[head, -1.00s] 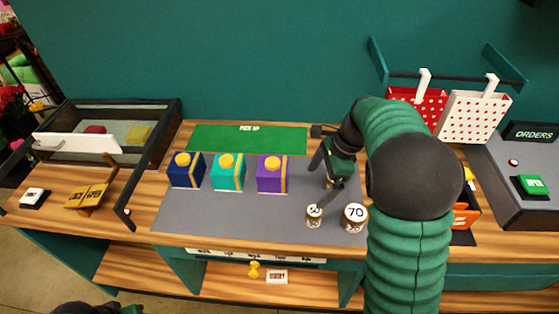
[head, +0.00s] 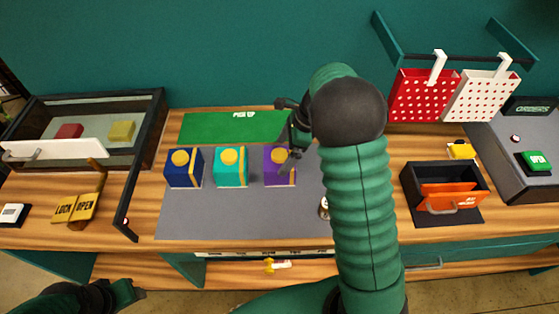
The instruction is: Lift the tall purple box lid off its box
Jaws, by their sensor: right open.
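The tall purple box (head: 275,176) stands upright at the right end of a row of three boxes on the grey mat (head: 230,222). Its lid has a round yellow knob, now partly hidden by my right gripper (head: 288,155). My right gripper is open and sits over the box's top right part, close to the knob; I cannot tell whether it touches. The lid appears seated on the box. My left gripper (head: 128,292) is low at the bottom left, away from the boxes; its jaw state is unclear.
A teal box (head: 229,176) and a blue box (head: 181,177) stand left of the purple one. A green pick-up mat (head: 235,126) lies behind them, bare. A small orange drawer unit (head: 440,170) stands at right. My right arm hides most of the weights.

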